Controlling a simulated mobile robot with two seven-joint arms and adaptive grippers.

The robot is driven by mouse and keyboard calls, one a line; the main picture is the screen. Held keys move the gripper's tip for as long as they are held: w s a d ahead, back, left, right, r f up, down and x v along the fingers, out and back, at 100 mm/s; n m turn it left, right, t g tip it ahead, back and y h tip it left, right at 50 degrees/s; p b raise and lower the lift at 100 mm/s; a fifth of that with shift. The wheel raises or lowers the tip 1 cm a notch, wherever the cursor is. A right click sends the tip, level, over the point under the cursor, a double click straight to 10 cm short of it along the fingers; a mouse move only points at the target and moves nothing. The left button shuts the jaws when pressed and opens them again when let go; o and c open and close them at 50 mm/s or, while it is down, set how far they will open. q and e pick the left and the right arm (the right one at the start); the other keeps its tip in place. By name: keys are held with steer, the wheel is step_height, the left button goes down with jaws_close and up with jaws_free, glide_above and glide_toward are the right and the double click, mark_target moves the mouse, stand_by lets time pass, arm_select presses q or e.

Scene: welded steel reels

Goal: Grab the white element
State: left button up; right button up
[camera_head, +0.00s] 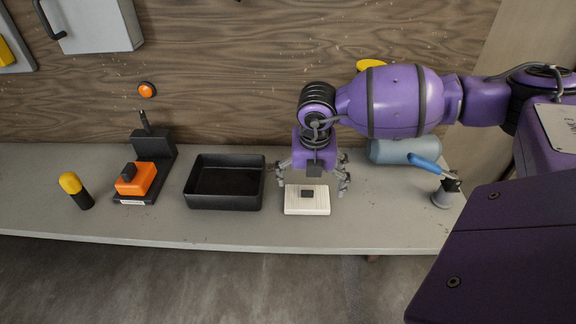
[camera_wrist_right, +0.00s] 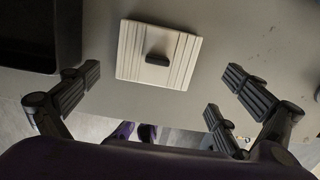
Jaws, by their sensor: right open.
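The white element (camera_head: 307,207) is a flat, ribbed white plate with a small dark knob on top. It lies on the grey bench just right of the black tray. It also shows in the right wrist view (camera_wrist_right: 158,54), near the top middle. My right gripper (camera_head: 313,181) is open above the plate, with its fingers spread to either side. In the right wrist view the fingers (camera_wrist_right: 158,93) are apart and empty, and the plate lies ahead of them. My left gripper is not in view.
A black tray (camera_head: 225,205) stands left of the plate. An orange block on a black stand (camera_head: 160,155) and a yellow-topped black cylinder (camera_head: 74,190) are further left. A blue-handled tool (camera_head: 425,164) and a grey-blue cylinder (camera_head: 388,151) are to the right. The bench's front edge is close.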

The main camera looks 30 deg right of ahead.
mark_target(308, 192)
steer(key=f, duration=0.2)
steer(key=w+f, duration=0.1)
steer(key=f, duration=0.2)
steer(key=shift+d+f, duration=0.1)
steer(key=shift+d, duration=0.05)
steer(key=shift+f, duration=0.25)
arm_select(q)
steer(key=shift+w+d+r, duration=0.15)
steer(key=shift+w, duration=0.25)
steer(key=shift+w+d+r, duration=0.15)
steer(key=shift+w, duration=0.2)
arm_select(e)
steer(key=shift+w+f, duration=0.15)
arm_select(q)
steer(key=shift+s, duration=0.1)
arm_select(e)
steer(key=c, duration=0.8)
